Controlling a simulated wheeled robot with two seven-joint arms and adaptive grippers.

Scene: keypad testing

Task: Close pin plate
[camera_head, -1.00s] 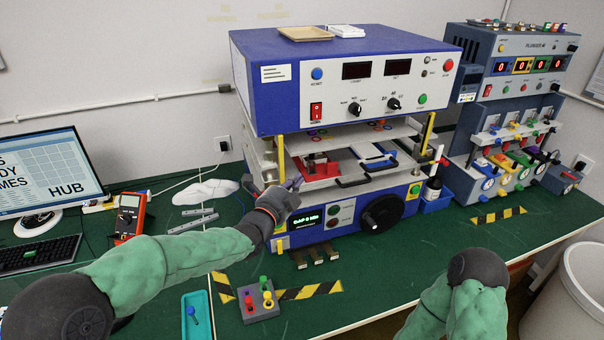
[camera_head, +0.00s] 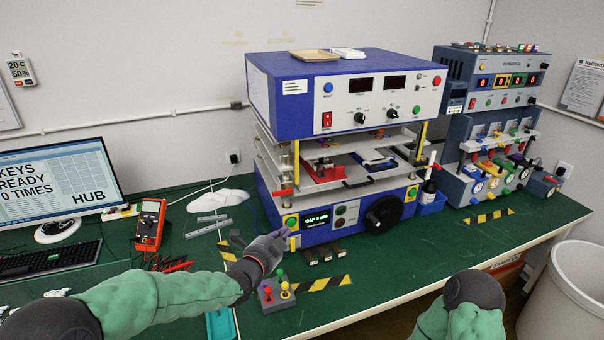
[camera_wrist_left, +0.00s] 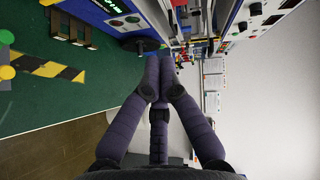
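The blue bench tester (camera_head: 280,118) stands on the green table. Its light upper plate (camera_head: 352,145) sits below the control head, level. Below it is a lower plate with a black front handle (camera_head: 357,183), a red block (camera_head: 322,172) and a blue part (camera_head: 378,160). I cannot tell which plate is the pin plate. My left gripper (camera_head: 284,236) is in front of the tester's lower left corner, apart from the plates. Its fingers (camera_wrist_left: 165,72) meet at the tips in the left wrist view, with nothing visible between them. My right gripper is out of view.
A joystick box (camera_head: 277,293) sits just below my left gripper, by a yellow-black stripe (camera_head: 325,285). A red multimeter (camera_head: 150,224), keyboard (camera_head: 48,257) and monitor (camera_head: 62,182) are left. A second tester (camera_head: 492,75) stands right. The table front right is clear.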

